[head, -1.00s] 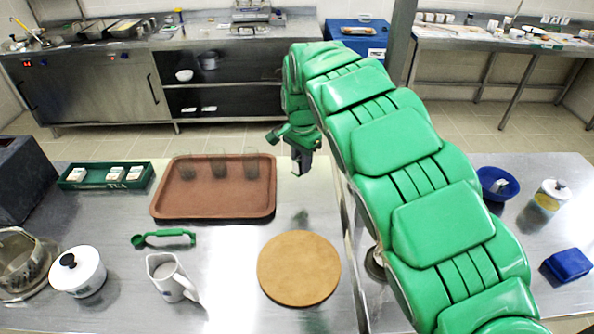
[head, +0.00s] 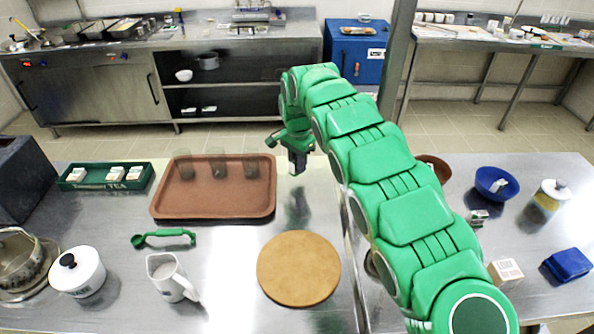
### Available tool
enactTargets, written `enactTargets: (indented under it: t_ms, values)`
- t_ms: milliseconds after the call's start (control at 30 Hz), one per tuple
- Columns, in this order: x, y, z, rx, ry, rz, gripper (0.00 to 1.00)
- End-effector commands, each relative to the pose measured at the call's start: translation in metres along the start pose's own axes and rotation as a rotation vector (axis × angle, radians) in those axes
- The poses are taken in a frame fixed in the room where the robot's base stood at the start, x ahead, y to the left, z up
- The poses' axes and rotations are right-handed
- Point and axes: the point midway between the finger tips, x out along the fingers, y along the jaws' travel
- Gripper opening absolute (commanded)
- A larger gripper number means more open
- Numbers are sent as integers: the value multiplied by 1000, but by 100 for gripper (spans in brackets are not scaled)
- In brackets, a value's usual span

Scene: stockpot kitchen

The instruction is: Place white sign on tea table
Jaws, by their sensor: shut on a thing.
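My gripper (head: 297,163) hangs above the far edge of the left steel table (head: 225,250), just right of the brown tray. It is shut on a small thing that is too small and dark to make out. I cannot tell whether it is the white sign. No white sign shows clearly elsewhere. The left table carries a green tray marked TEA (head: 105,176) with several small white packets in it.
The brown tray (head: 213,212) holds clear glasses. A round wooden board (head: 299,268), white jug (head: 170,279), green spoon (head: 163,239) and lidded white pot (head: 77,272) stand nearby. Right of a seam are a blue bowl (head: 497,190) and carton (head: 506,271). Bare steel surrounds the board.

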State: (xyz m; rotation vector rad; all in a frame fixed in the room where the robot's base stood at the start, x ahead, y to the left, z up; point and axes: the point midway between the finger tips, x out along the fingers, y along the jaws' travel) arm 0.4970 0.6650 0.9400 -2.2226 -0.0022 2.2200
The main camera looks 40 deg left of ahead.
Motion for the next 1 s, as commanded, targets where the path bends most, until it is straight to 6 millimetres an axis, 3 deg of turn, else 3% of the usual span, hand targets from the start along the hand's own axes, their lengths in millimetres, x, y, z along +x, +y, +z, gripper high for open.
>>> enactTargets:
  t_ms: [533, 800, 1000]
  values:
    - [12, -7, -5, 1, -1, 1, 0]
    - [39, -6, -5, 1, -2, 4, 0]
    - [42, -7, -5, 1, -1, 2, 0]
